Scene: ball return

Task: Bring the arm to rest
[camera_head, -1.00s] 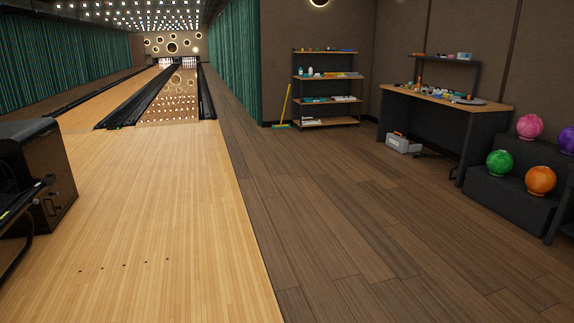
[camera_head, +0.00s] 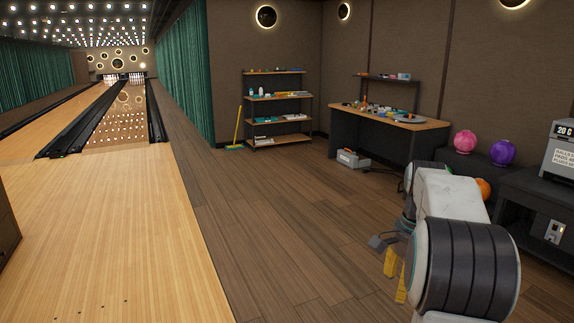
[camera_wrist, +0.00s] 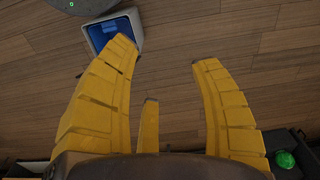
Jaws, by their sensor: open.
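My arm (camera_head: 455,225), white with dark ribbed bands, reaches out at the lower right of the head view. My gripper (camera_head: 396,275) hangs low at its end with yellow fingers over the wood floor, partly hidden by the arm. In the wrist view my gripper (camera_wrist: 165,60) has its yellow fingers spread wide. Nothing is between them but bare floor.
Pink (camera_head: 465,142), purple (camera_head: 503,152) and orange (camera_head: 483,188) balls sit at the right, the orange one partly behind my arm. A green ball (camera_wrist: 285,160) shows in the wrist view. A workbench (camera_head: 425,125) and shelf (camera_head: 275,97) stand behind. The floor (camera_head: 270,230) left of my arm is clear.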

